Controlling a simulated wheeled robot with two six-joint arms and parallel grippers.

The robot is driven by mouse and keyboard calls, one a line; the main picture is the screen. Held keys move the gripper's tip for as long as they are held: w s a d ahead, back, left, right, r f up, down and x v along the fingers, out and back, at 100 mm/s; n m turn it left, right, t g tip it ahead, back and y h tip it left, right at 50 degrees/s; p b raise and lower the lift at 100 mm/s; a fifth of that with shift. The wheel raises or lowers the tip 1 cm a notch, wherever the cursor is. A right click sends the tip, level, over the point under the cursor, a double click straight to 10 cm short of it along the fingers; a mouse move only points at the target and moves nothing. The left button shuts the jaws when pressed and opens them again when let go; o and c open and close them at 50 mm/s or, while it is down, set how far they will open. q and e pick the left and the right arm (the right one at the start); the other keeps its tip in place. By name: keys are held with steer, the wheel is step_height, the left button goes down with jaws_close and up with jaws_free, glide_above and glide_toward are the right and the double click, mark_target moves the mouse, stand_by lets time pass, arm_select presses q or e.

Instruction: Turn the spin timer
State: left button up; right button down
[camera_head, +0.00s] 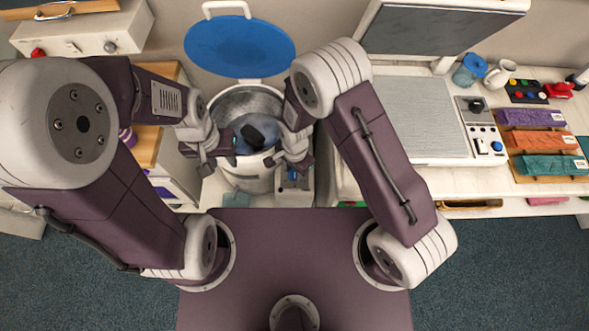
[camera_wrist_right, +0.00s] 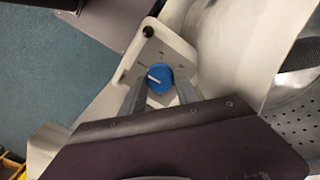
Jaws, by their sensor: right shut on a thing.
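The spin timer is a round blue knob with a white pointer line (camera_wrist_right: 158,77), set on a pale panel (camera_wrist_right: 172,52) beside the metal tub. In the right wrist view, the two fingers of my right gripper (camera_wrist_right: 160,88) are closed on either side of the knob. In the head view my right gripper (camera_head: 289,162) is at the tub's right side, above the panel, and a bit of the blue knob (camera_head: 292,175) shows below it. My left gripper (camera_head: 215,164) is at the tub's left side, away from the timer; its finger gap is unclear.
The metal tub (camera_head: 247,180) has its round blue lid (camera_head: 240,47) raised behind it and dark cloth (camera_head: 256,131) inside. A counter (camera_head: 460,183) on the right holds a grey-topped machine (camera_head: 418,110) and several folded cloths. A wooden-topped cabinet (camera_head: 150,145) stands left.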

mark_target(295, 173)
steer(key=shift+w+a, duration=0.1)
steer(key=shift+w, duration=0.05)
stand_by(0.4)
steer(key=c, duration=0.9)
jaws_free()
step_height(295, 173, up, 9)
steer(key=shift+r, duration=0.1)
